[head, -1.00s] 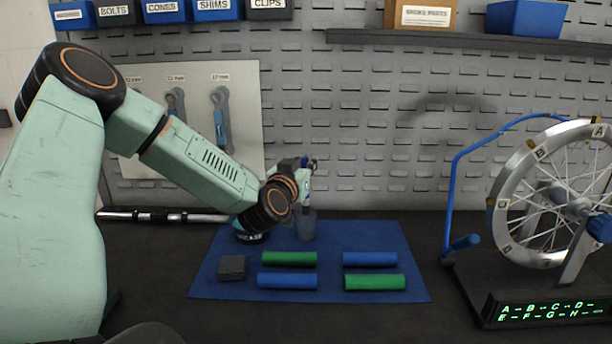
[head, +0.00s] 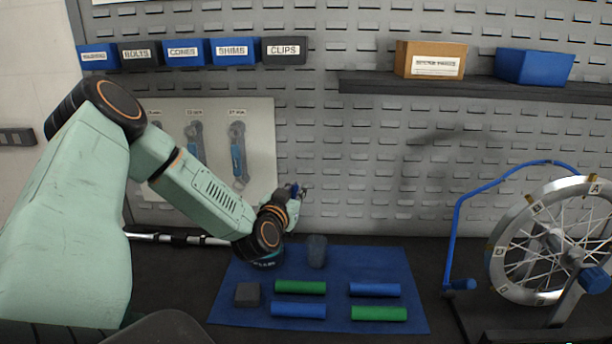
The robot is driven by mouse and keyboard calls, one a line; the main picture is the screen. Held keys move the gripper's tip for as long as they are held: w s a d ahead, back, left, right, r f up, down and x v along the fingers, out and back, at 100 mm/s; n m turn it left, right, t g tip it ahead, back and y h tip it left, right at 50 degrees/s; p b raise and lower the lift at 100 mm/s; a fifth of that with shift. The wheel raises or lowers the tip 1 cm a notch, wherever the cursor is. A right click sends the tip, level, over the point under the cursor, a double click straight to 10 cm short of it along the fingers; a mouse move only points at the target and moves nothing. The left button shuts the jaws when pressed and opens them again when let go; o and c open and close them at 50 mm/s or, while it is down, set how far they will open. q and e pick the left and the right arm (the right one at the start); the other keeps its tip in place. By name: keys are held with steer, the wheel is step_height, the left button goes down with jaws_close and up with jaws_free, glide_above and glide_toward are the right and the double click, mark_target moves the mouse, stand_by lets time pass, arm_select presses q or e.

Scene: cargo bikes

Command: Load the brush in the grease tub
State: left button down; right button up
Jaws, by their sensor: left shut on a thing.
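My left gripper (head: 296,192) is shut, up above the back of the blue mat. It holds a slim thing that seems to be the brush, of which almost nothing shows clearly; its bristles cannot be made out. The dark grease tub (head: 266,260) with a teal band and white lettering stands at the mat's back left, below my wrist, which hides its top. A grey see-through cup (head: 317,252) stands just right of the tub. The gripper is above and between the two, apart from the cup. My right gripper is not in view.
On the blue mat (head: 240,315) lie two green and two blue rolls and a dark block (head: 247,294). A wheel stand (head: 550,245) is at the right. A metal bar (head: 180,239) lies behind my left arm. Bench between mat and stand is clear.

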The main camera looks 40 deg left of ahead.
arm_select(q)
steer(key=s+a+m+p, duration=0.1)
steer(key=p, duration=0.1)
steer(key=s+a+r+m+h+p, duration=0.1)
steer(key=a+p, duration=0.1)
steer(key=p, duration=0.1)
steer(key=shift+s+a+r+m, duration=0.15)
steer(key=shift+s+a+m, duration=0.1)
steer(key=shift+s+m, duration=0.15)
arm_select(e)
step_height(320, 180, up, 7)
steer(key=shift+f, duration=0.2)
arm_select(q)
step_height(320, 180, down, 6)
steer(key=b, duration=0.6)
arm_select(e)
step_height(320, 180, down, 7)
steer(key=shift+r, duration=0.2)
arm_select(q)
steer(key=shift+f+b, duration=0.45)
steer(key=shift+f, duration=0.1)
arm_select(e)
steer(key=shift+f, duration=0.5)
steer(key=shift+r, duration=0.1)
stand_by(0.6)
